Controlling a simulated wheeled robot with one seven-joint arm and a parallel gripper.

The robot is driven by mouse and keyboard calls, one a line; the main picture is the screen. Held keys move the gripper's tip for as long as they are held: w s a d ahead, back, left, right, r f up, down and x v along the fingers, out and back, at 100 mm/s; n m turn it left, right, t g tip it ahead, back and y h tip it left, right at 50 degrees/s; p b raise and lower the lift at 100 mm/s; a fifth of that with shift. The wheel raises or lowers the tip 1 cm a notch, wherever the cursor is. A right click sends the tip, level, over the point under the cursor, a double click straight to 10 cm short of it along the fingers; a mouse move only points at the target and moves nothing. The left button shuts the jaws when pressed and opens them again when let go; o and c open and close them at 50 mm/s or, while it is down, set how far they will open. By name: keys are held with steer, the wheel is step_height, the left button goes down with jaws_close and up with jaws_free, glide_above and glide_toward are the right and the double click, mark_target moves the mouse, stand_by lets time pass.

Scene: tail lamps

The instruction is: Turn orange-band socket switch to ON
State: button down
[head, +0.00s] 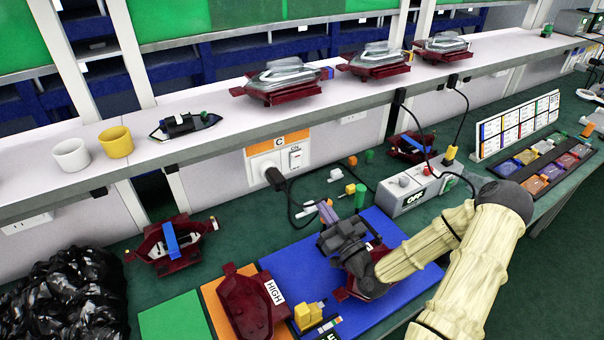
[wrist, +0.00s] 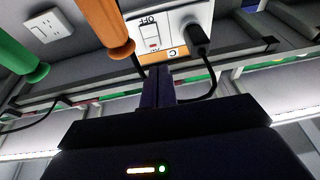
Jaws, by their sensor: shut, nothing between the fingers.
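The orange-band socket (head: 262,163) is a white wall plate under the shelf, with an orange band (head: 278,139) marked C. Its small switch (head: 295,157) is at the right, and a black plug (head: 272,178) sits at the left. In the wrist view the socket (wrist: 175,22) appears upside down, with the switch (wrist: 150,32) showing a small red mark. I cannot tell the switch's position. My gripper (head: 325,208) is shut and empty, in front of and below the socket at its right. Its fingers (wrist: 157,80) point toward the plate, apparently apart from it.
A grey box marked OFF (head: 412,190) stands to the right on the green bench. Black cables hang near the socket. Small orange and green pieces (head: 360,196) stand close to my gripper. A dark red housing (head: 250,305) lies on the orange mat. The shelf (head: 205,135) overhangs the socket.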

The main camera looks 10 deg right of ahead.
mark_target(297, 155)
steer(key=shift+s+d+r+m+t+h, duration=0.15)
steer(key=shift+d+r+m+t+h, duration=0.15)
steer(key=shift+d+m+t+h, duration=0.25)
steer(key=shift+a, duration=0.1)
steer(key=p+x, duration=0.4)
steer(key=x, duration=1)
steer(key=shift+a+p, duration=0.1)
steer(key=shift+p, duration=0.25)
